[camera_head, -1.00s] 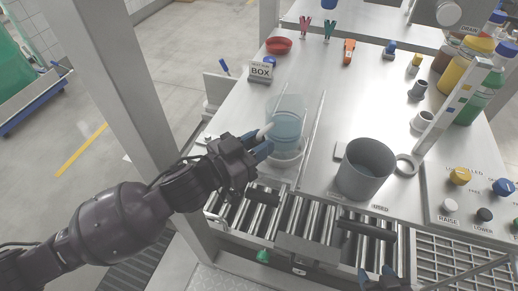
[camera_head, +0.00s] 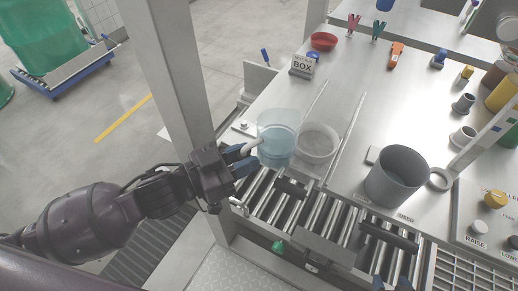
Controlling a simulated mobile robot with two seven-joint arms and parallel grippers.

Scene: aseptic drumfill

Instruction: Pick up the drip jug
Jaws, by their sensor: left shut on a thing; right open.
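The drip jug (camera_head: 277,140) is a clear, bluish vessel with a pale handle on its left side. My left gripper (camera_head: 249,156) is shut on the jug's handle. The jug is upright and left of a round white dish (camera_head: 318,143) on the steel table. It looks held above the table's front left edge, though its exact height is hard to tell. My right gripper (camera_head: 391,285) only just shows at the bottom edge, open and apart from everything on the table.
A grey bin (camera_head: 396,176) stands at the table's front, with a grey ring (camera_head: 440,179) beside it. Rollers (camera_head: 290,204) run along the front. A post (camera_head: 175,75) rises close behind my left arm.

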